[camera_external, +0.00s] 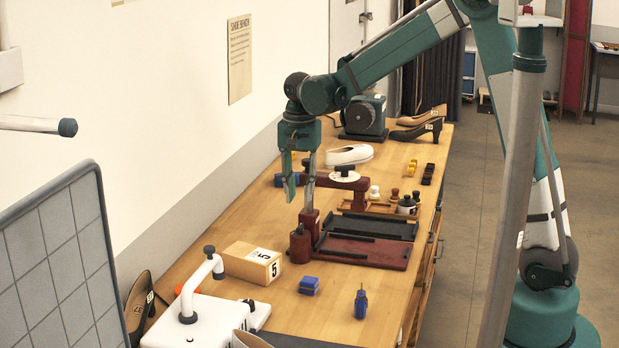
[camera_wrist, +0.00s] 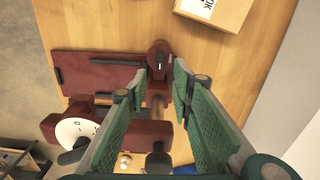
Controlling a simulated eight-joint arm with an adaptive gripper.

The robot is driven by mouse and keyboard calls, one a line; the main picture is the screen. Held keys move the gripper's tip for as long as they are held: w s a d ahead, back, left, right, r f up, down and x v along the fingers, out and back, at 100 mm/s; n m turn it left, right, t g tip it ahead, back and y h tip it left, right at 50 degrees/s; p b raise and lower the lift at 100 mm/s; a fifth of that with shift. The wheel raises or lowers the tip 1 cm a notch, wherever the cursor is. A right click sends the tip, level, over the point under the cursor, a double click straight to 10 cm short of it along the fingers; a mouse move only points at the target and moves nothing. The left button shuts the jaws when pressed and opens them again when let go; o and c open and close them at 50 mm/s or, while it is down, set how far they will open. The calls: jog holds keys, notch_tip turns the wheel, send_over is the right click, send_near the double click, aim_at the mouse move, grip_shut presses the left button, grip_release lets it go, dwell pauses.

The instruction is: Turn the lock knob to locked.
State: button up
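A dark red fixture stands on the bench, with a long flat red base (camera_external: 360,250), an upright post and an arm carrying a white dial (camera_external: 345,173). The dial also shows in the wrist view (camera_wrist: 76,132). At the base's near left corner is a small red round housing (camera_external: 300,245) with a dark knob on top. In the wrist view the knob (camera_wrist: 159,60) has a light mark; I cannot read its setting. My gripper (camera_external: 299,198) points down above this corner, fingers apart and empty. In the wrist view the knob shows just beyond my gripper (camera_wrist: 159,84), apart from the fingertips.
A cardboard box (camera_external: 252,263) marked 5 stands close on the near left. A blue block (camera_external: 309,286) and a small blue bottle (camera_external: 361,302) stand in front. A dark tray (camera_external: 375,226) lies behind the red base. White and dark shoes stand farther back. The front middle bench is mostly clear.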

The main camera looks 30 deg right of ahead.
jog(key=shift+r, duration=1.35)
jog(key=s+d+r+n+t+b, duration=0.1)
jog(key=s+d+r+n+t, duration=0.1)
jog(key=s+d+r, duration=0.45)
jog(key=s+d+r+n+t+b, duration=0.1)
jog(key=s+d+r+n+t, duration=0.15)
jog(key=s+d, duration=0.6)
jog(key=s+d+f+n+t, duration=0.1)
jog(key=s+d+f+n, duration=0.1)
jog(key=s, duration=0.6)
jog(key=s+d+f+n+t+b, duration=0.1)
jog(key=s+d+f+n, duration=0.1)
jog(key=s+d, duration=0.3)
jog(key=s, duration=0.4)
jog(key=shift+s+t, duration=0.2)
jog(key=shift+t, duration=0.15)
